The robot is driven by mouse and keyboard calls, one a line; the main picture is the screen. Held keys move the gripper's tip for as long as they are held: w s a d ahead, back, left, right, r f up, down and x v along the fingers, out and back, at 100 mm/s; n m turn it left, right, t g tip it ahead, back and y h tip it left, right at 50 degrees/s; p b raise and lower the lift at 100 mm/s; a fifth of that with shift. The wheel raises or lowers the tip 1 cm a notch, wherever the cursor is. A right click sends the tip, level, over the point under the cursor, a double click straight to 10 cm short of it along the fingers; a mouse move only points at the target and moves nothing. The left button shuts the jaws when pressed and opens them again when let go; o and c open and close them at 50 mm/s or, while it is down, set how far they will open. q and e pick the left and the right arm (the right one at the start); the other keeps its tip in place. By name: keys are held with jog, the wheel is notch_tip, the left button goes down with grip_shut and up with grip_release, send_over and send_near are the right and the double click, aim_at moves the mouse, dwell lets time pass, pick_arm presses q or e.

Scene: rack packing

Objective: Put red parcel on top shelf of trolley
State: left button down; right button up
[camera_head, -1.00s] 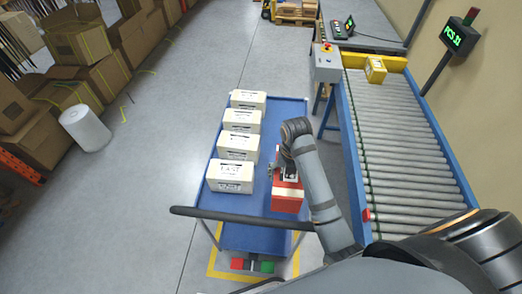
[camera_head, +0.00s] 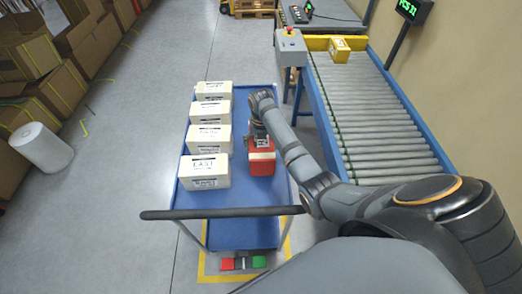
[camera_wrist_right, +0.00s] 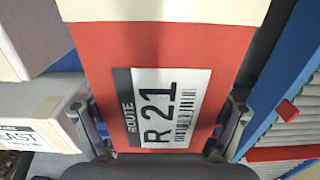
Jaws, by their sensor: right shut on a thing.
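The red parcel (camera_head: 262,164) has a pale band and a label reading "ROUTE R 21". It is over the right side of the trolley's blue top shelf (camera_head: 236,200), beside a row of white parcels. I cannot tell whether it touches the shelf. My right gripper (camera_head: 258,142) is shut on the red parcel from above. In the right wrist view the red parcel (camera_wrist_right: 125,50) fills the middle, with one finger of the gripper (camera_wrist_right: 160,128) at each side. My left gripper is not in view.
Several white parcels (camera_head: 204,172) stand along the shelf's left side. The trolley's dark handle bar (camera_head: 220,212) crosses the near end. A roller conveyor (camera_head: 375,120) with a yellow parcel (camera_head: 339,50) stands to the right. Bare blue shelf shows in front of the red parcel.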

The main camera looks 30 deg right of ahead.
jog(key=shift+w+d+f, duration=0.1)
jog(key=shift+w+f, duration=0.15)
jog(key=shift+f, duration=0.1)
jog(key=shift+f+p, duration=0.4)
jog(key=shift+f, duration=0.95)
jog(key=shift+f, duration=0.1)
jog(key=o, duration=1.5)
jog(key=shift+s, duration=0.1)
notch_tip(320, 180, up, 12)
jog(key=shift+r+b, duration=0.1)
jog(key=shift+b, duration=0.3)
jog(key=shift+r, duration=0.1)
